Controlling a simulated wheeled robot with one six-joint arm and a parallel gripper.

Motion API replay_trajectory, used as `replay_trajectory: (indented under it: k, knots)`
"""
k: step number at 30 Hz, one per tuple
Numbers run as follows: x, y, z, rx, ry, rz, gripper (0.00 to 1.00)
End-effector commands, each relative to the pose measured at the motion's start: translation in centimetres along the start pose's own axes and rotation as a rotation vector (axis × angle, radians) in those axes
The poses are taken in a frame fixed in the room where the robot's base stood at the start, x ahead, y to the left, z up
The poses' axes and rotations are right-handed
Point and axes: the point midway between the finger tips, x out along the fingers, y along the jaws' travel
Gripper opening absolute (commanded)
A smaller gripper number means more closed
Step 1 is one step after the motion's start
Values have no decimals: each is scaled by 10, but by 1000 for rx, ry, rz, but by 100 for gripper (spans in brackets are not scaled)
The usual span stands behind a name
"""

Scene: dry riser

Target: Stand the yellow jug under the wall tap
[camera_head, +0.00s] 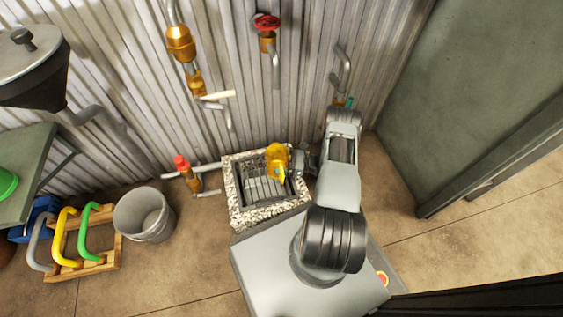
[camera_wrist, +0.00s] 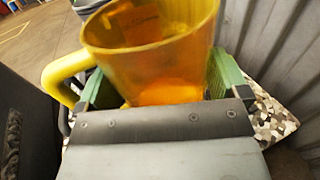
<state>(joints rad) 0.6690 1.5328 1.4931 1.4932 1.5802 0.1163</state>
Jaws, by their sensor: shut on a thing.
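The yellow jug (camera_head: 277,157) is over the far part of the stone-rimmed floor drain (camera_head: 234,192), close to the wall. In the wrist view the see-through jug (camera_wrist: 150,45) shows its open rim and a yellow handle on the left. My gripper (camera_head: 293,161) is shut on the jug; its green fingers (camera_wrist: 165,85) stand either side of it. I cannot tell whether the jug's base touches the grate. Above the drain, a wall tap with a red wheel (camera_head: 267,24) has a grey spout pointing down. A brass tap with a pale lever (camera_head: 195,82) is to its left.
A low red-topped tap (camera_head: 183,168) stands left of the drain. A grey bucket (camera_head: 144,215) and a wooden rack (camera_head: 111,254) with coloured handled things are further left. Another tap (camera_head: 341,75) is behind my arm. A green-grey panel (camera_head: 470,100) closes the right.

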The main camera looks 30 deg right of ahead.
Motion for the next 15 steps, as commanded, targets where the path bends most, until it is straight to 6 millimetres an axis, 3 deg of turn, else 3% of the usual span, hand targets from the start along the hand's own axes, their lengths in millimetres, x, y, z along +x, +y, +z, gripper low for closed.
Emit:
replay_trajectory:
  k: [9, 10, 12, 15]
  knots:
    - [0, 0, -3, -1, 0, 0, 55]
    - [0, 0, -3, -1, 0, 0, 94]
    - [0, 0, -2, -1, 0, 0, 100]
    - [0, 0, -2, -1, 0, 0, 100]
